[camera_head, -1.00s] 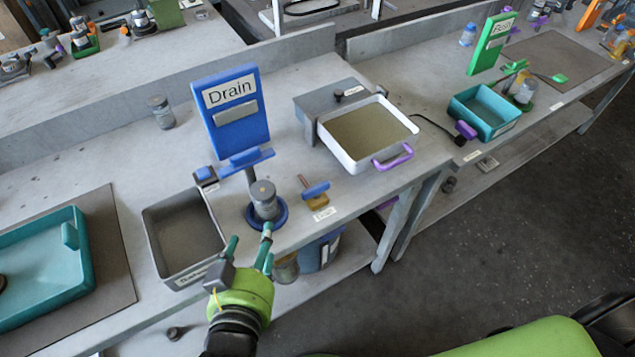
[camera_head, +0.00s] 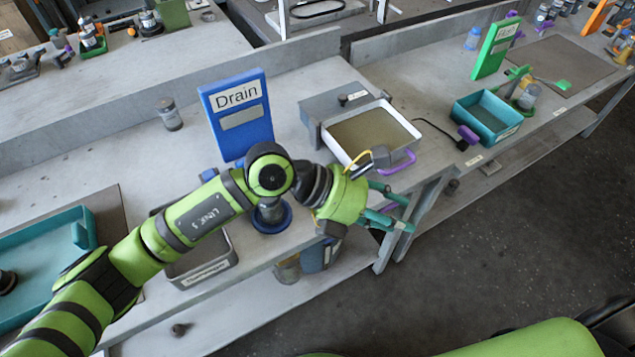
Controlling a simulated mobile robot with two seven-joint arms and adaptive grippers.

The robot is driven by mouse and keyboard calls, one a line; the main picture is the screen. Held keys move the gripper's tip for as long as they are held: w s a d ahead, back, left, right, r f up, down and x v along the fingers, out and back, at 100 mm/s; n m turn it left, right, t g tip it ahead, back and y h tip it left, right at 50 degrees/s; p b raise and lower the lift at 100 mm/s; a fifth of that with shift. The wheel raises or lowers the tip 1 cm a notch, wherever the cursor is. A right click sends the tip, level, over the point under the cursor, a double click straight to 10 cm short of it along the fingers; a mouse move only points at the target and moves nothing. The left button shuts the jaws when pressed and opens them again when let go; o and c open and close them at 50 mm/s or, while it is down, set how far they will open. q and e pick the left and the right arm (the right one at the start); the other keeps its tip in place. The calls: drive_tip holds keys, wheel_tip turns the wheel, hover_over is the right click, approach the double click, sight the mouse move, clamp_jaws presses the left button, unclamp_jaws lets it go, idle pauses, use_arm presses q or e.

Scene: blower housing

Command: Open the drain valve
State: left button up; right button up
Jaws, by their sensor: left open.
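The blue "Drain" sign (camera_head: 243,132) stands upright on the bench. A grey cylinder on a round blue base (camera_head: 272,221) is below it, partly covered by my left arm. The small valve with a blue lever and brass-coloured body, seen earlier to the right of the cylinder, is now hidden behind my left arm and gripper. My right gripper is not in view.
The white tray (camera_head: 418,136) with brownish contents is close behind my left gripper. A grey bin (camera_head: 212,268) and teal tray (camera_head: 30,245) are at left. A blue container (camera_head: 318,256) is on the lower shelf. A teal bin (camera_head: 513,133) stands right.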

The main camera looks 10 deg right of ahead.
use_arm(q)
drive_tip(key=w+a+f+t+y, duration=0.1)
drive_tip(key=w+a+y, duration=0.1)
drive_tip(key=w+a, duration=0.1)
drive_tip(key=w+a+f+t+y, duration=0.1)
drive_tip(key=w+a+t+y, duration=0.1)
drive_tip(key=w+a, duration=0.2)
drive_tip(key=w+a+f+t+y, duration=0.1)
drive_tip(key=w+a+y, duration=0.2)
drive_tip(key=w, duration=0.3)
drive_tip(key=shift+w+a+m, duration=0.2)
drive_tip(key=shift+a+m, duration=0.1)
drive_tip(key=shift+a, duration=0.4)
drive_tip(key=shift+w+a+t, duration=0.2)
drive_tip(key=shift+t, duration=0.1)
drive_tip(key=p+x, duration=0.2)
drive_tip(key=x, duration=0.4)
drive_tip(key=shift+p, duration=0.4)
drive_tip(key=shift+d+f, duration=0.15)
drive_tip(key=shift+f, duration=0.3)
clamp_jaws()
